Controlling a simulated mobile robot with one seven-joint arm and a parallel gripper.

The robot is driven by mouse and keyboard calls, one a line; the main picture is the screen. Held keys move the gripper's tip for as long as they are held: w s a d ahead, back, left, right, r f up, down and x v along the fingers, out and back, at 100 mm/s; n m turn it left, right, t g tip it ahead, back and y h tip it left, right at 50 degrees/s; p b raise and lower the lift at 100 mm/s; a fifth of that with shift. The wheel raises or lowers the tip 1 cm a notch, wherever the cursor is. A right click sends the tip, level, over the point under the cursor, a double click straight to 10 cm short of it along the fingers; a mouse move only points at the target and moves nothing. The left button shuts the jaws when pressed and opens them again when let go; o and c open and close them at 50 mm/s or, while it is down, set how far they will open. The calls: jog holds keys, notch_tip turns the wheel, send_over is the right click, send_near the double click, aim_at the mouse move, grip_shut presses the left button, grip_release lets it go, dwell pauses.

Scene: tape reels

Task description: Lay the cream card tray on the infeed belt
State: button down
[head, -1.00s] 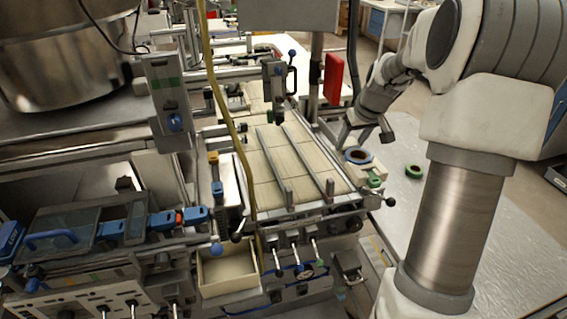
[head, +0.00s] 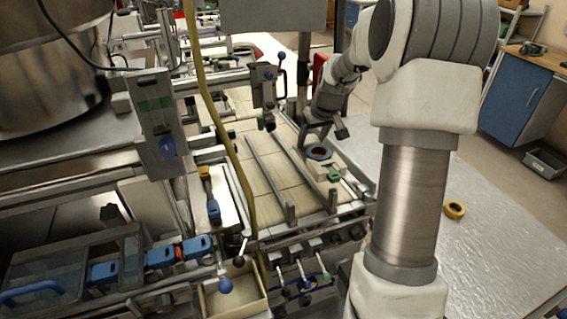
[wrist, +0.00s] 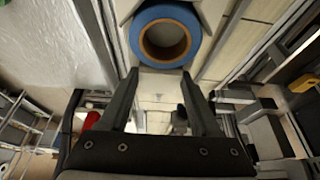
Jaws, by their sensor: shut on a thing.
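The cream card tray (head: 322,170) is at the right side of the infeed belt in the head view, over or beside its right rail. A blue-rimmed reel (head: 319,152) lies on it, and a green piece (head: 334,175) shows at its near end. My gripper (head: 322,138) is shut on the tray's edge. In the wrist view the tray (wrist: 158,86) shows between the fingertips of my gripper (wrist: 159,78), with the blue reel (wrist: 137,33) just beyond. The infeed belt (head: 262,186) has cream tiles and two metal rails. I cannot tell whether the tray touches the belt.
A yellow reel (head: 454,210) lies on the pale table (head: 490,255) at right. An upright post with a dark clamp (head: 264,85) stands over the belt's far part. A yellow hose (head: 222,130) hangs at its left. The belt between the rails is clear.

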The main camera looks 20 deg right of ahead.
jog(key=w+a+f, duration=0.1)
jog(key=a, duration=0.1)
jog(key=w+a+f, duration=0.4)
jog(key=shift+a+p, duration=0.25)
jog(key=shift+p, duration=0.1)
jog(key=shift+f, duration=1.95)
jog(key=shift+f, duration=0.15)
jog(key=shift+c, duration=0.5)
grip_release()
